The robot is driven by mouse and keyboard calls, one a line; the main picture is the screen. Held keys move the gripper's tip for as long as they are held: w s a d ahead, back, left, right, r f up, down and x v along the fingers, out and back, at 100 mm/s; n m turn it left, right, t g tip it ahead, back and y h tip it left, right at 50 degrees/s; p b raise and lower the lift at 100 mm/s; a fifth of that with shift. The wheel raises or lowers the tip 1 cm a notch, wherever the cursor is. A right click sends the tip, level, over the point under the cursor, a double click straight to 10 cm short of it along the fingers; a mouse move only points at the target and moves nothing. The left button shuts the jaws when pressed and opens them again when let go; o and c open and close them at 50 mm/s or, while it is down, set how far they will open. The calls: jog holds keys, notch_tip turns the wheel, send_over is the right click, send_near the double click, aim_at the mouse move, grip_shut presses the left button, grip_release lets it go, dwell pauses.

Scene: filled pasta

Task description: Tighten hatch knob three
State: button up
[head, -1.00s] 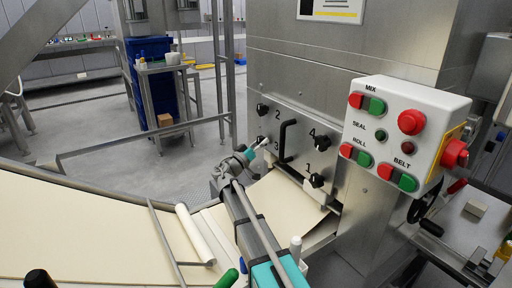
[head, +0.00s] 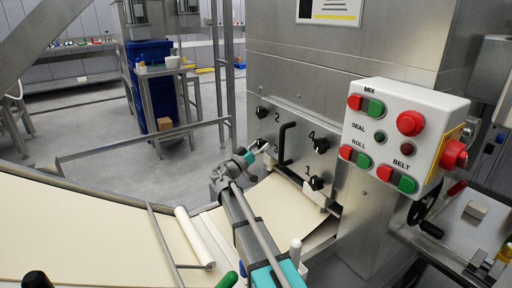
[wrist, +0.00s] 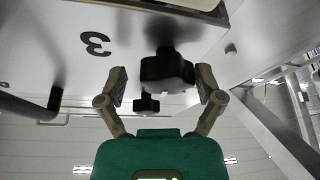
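The steel hatch (head: 290,133) carries black knobs beside the printed numbers 1 to 4 and a black bar handle (head: 285,144). Knob three is largely hidden by my gripper (head: 256,150) in the head view. In the wrist view, a dark knob (wrist: 167,71) near the printed 3 sits between the fingertips of my gripper (wrist: 161,86). The two fingers are spread, with a gap visible at least on the left side. Knob two (head: 262,111), knob four (head: 321,145) and knob one (head: 317,183) show clearly in the head view.
A white control box (head: 400,133) with red and green buttons stands right of the hatch. Below is a pale dough sheet (head: 90,240) with a roller (head: 194,237). Another black knob (wrist: 146,104) and the bar handle (wrist: 30,108) lie near the fingers in the wrist view.

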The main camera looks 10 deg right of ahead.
jog(key=shift+w, duration=0.1)
dwell(0.3)
jog(key=shift+a+r+p, duration=0.35)
jog(key=shift+r+p, duration=0.35)
jog(key=shift+p, duration=0.05)
jog(key=r+p, duration=0.2)
jog(key=s+a+r+g+p, duration=0.1)
jog(key=r+p, duration=0.2)
jog(key=r+g+p, duration=0.1)
jog(key=r+p, duration=0.1)
jog(key=p, duration=0.1)
jog(key=shift+s+a+r+n, duration=0.15)
jog(key=shift+s+a+n, duration=0.15)
jog(key=shift+n, duration=0.1)
jog(key=s+d+f+n+g+y+p, duration=0.25)
jog(key=s+y+p, duration=0.25)
jog(key=s+p, duration=0.4)
jog(key=s+d+f+n+g+y+p, duration=0.1)
jog(key=s+d+g+y+p, duration=0.4)
jog(key=s, duration=0.7)
jog(key=s+a+n+g+y+p, duration=0.1)
jog(key=s+a+n+y+p, duration=0.3)
jog(key=s+a+y+p, duration=0.2)
jog(key=shift+s+a+f+y+p, duration=0.2)
jog(key=shift+s+a+y+p, duration=0.2)
jog(key=shift+s+y, duration=1.05)
